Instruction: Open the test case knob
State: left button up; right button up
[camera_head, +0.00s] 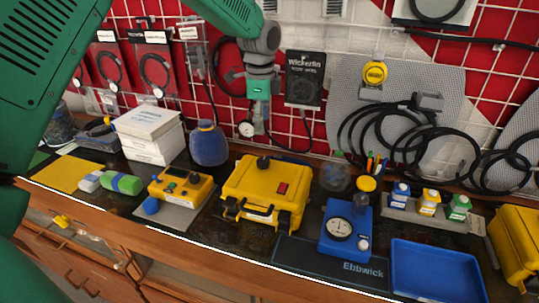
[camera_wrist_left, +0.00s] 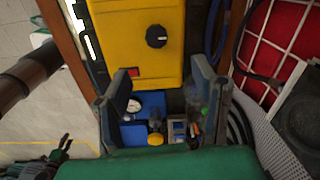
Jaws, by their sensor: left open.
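The yellow test case (camera_head: 250,185) stands on the bench, with a black knob (camera_head: 263,162) and a red switch (camera_head: 283,188) on its top. In the left wrist view the case (camera_wrist_left: 115,35) fills the top, with the round black knob (camera_wrist_left: 156,37) and its pale mark right of centre. My left gripper (camera_head: 257,117) hangs above and behind the case, apart from the knob. In its wrist view the left gripper (camera_wrist_left: 160,70) has its fingers wide apart and empty, with the knob beyond their tips. A dark claw-like shape (camera_wrist_left: 50,158), likely my right gripper, shows at lower left.
A blue gauge unit (camera_head: 345,230) and a blue tray (camera_head: 438,272) stand right of the case. A yellow meter (camera_head: 180,187) and a blue vase (camera_head: 209,144) stand left. A wire grid (camera_head: 310,125) with hanging cables is close behind.

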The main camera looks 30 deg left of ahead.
pick_arm(q)
send_over(263, 160)
jog(key=f, duration=0.4)
jog(key=shift+s+f+p, duration=0.15)
jog(key=shift+s+p, duration=0.15)
jog(key=shift+s, duration=0.1)
jog(key=f, duration=0.5)
jog(key=f+p, duration=0.1)
jog(key=f, duration=0.1)
jog(key=shift+w+f, duration=0.3)
jog(key=shift+w, duration=0.1)
jog(key=shift+a+f, duration=0.1)
jog(key=shift+f, duration=0.45)
pick_arm(e)
jog(key=shift+s+r, duration=0.25)
jog(key=shift+r, duration=0.65)
pick_arm(q)
jog(key=c, duration=1.1)
pick_arm(e)
jog(key=shift+d, duration=0.15)
